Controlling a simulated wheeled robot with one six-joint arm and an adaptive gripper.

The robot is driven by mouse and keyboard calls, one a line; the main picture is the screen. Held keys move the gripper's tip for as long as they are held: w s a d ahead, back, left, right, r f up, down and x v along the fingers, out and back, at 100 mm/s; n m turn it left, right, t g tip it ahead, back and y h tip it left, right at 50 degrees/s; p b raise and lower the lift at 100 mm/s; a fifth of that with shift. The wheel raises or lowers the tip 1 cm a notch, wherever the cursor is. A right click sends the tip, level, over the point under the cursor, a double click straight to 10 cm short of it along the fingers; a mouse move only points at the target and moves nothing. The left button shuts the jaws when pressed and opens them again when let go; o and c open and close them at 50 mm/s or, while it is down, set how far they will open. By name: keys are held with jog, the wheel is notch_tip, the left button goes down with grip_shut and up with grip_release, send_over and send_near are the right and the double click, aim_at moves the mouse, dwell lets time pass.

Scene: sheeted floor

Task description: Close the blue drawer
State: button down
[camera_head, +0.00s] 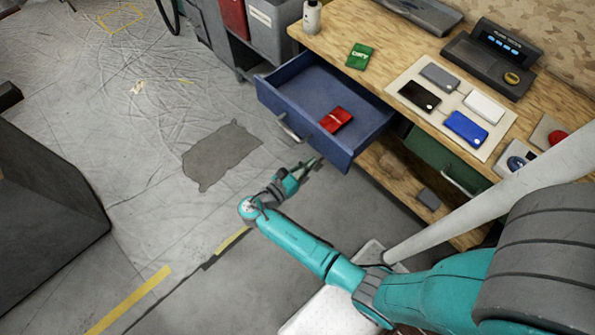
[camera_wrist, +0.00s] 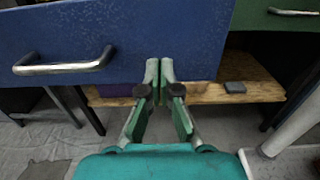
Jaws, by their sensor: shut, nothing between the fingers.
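The blue drawer (camera_head: 338,92) is pulled out from the wooden workbench in the head view, with a red packet (camera_head: 336,119) lying inside it. Its blue front fills the upper left of the wrist view (camera_wrist: 180,35), with a silver bar handle (camera_wrist: 64,66); the handle also shows in the head view (camera_head: 289,128). My gripper (camera_head: 316,161) is near the right end of the drawer front, in front of it. In the wrist view my gripper (camera_wrist: 159,66) is shut and empty, its fingertips overlapping the drawer front right of the handle. I cannot tell whether they touch it.
A green drawer (camera_head: 442,163) sits shut at the right under the workbench top (camera_head: 390,71). The top holds phones on a mat, a green packet (camera_head: 359,56) and a dark device (camera_head: 490,60). A lower shelf (camera_wrist: 210,96) lies below.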

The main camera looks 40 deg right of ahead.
aim_at(326, 148)
jog(key=shift+w+d, duration=0.1)
jog(key=shift+d, duration=2.4)
jog(key=shift+d, duration=0.1)
jog(key=d, duration=2.3)
jog(key=shift+w+d, duration=0.35)
jog(key=shift+d, duration=0.3)
jog(key=shift+w+r, duration=0.1)
jog(key=shift+r, duration=0.05)
